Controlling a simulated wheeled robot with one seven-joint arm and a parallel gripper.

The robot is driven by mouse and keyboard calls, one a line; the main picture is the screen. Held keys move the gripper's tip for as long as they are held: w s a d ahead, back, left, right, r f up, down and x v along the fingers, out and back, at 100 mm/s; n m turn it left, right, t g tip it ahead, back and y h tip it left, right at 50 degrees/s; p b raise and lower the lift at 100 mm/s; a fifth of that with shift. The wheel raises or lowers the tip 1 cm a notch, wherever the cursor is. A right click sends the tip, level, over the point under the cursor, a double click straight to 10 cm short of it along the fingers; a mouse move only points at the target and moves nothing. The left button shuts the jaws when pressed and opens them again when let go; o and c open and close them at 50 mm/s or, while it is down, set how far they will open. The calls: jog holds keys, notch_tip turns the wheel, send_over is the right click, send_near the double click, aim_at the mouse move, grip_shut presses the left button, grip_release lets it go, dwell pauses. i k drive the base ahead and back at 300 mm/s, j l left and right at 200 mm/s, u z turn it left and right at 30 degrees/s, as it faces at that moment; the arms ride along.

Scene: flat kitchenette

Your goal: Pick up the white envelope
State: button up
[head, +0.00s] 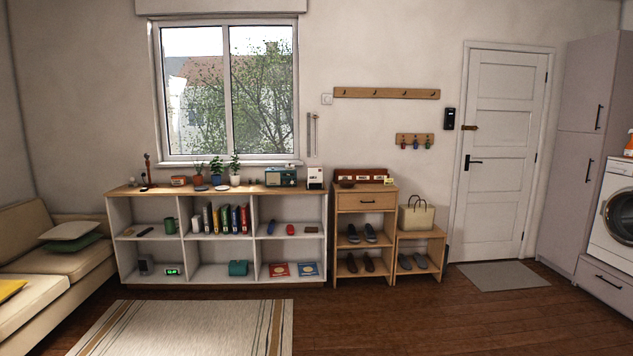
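I cannot make out a white envelope for certain in the head view. A brown rack or box (360,174) stands on top of the small wooden shoe cabinet (366,202), with a small bowl (346,183) and a small yellow item (388,181) in front of it. A white block with dark marks (315,178) stands at the right end of the long shelf unit's top; it looks upright and boxy. My gripper is not in view.
The long white shelf unit (220,245) stands under the window, holding books, plants and a radio (280,177). A sofa (50,262) is at left, a striped rug (190,325) in front. A bench with a bag (416,217) and a doormat (503,275) are right. The wooden floor (400,320) is clear.

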aim_at(315, 175)
jog(key=i+j+u, duration=0.25)
jog(key=i, duration=0.6)
jog(key=i+u, duration=0.3)
jog(key=i, duration=3.05)
jog(key=i+z, duration=0.1)
jog(key=i, duration=1.15)
